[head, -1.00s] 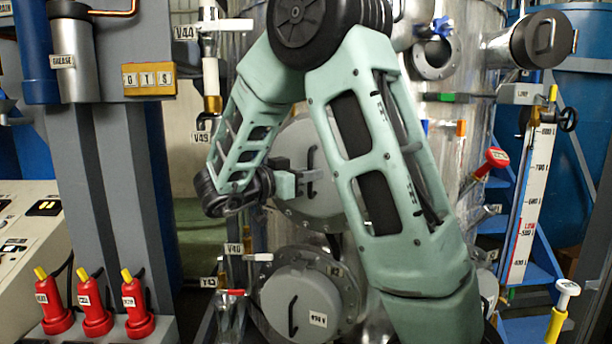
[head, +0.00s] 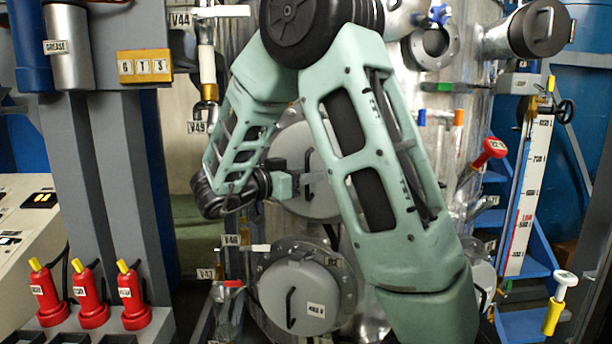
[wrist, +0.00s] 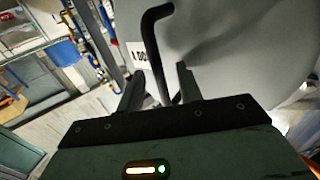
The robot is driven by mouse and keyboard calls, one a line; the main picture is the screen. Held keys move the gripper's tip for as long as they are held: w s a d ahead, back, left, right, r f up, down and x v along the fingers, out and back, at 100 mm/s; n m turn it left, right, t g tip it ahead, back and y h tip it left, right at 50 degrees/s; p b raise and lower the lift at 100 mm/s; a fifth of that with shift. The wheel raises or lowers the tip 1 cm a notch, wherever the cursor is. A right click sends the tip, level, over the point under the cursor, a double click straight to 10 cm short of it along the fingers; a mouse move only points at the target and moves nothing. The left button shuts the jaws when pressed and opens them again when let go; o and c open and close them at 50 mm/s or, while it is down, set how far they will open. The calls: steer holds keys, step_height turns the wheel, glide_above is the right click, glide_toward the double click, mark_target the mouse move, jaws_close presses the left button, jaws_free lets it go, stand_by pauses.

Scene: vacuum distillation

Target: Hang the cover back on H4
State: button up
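A round grey cover (head: 324,197) with a dark bar handle (head: 307,172) is at the upper round port, partly behind my arm in the head view. My gripper (head: 297,185) is at this handle. In the wrist view the black handle (wrist: 157,40) runs between the two fingers of my gripper (wrist: 160,80), and the grey cover face (wrist: 235,60) fills the upper right. A partly cut-off label (wrist: 140,55) shows beside the handle. The gripper appears shut on the handle, though the contact itself is hidden. I cannot tell whether the cover touches its flange.
A lower round cover (head: 300,293) with its own handle sits just below. A red-handled valve (head: 488,150) and a level scale (head: 530,190) stand to the right. Red bottles (head: 90,300) stand at lower left.

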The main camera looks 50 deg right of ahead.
steer(key=b+v, duration=0.6)
steer(key=v, duration=1.1)
steer(key=shift+a, duration=0.2)
steer(key=shift+w, duration=0.15)
